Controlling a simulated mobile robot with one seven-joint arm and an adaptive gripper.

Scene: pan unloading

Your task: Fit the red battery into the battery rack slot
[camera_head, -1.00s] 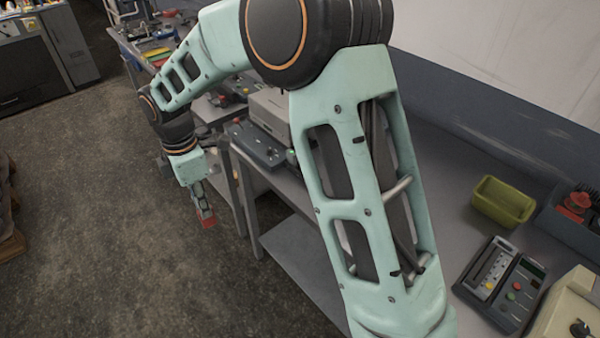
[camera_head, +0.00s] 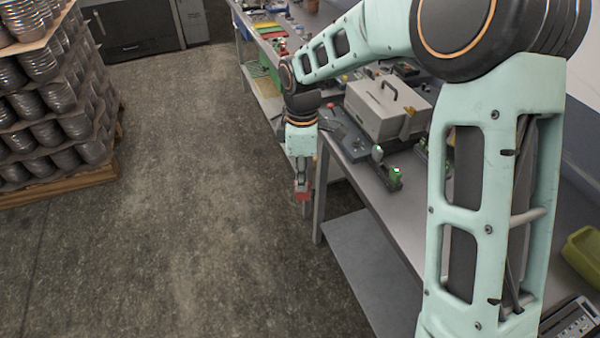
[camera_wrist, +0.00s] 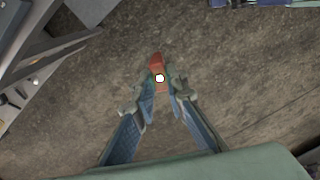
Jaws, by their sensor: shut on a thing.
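The red battery (camera_head: 303,195) hangs below my gripper (camera_head: 302,184), over the floor in front of the workbench. In the wrist view the red battery (camera_wrist: 156,62) sticks out beyond the fingertips of my gripper (camera_wrist: 160,85), with a white round spot near its base. The fingers are closed on it from both sides and partly hide it. On the workbench, right of the gripper, stands a dark unit with green-lit parts (camera_head: 386,176). I cannot tell whether this is the battery rack, and no slot is clearly visible.
The workbench (camera_head: 400,205) runs along the right, with a grey case (camera_head: 385,108) on it and a lower shelf (camera_head: 365,265). A green-yellow bin (camera_head: 582,252) stands at the right. A pallet of stacked metal pans (camera_head: 50,110) is at the left. The floor between is clear.

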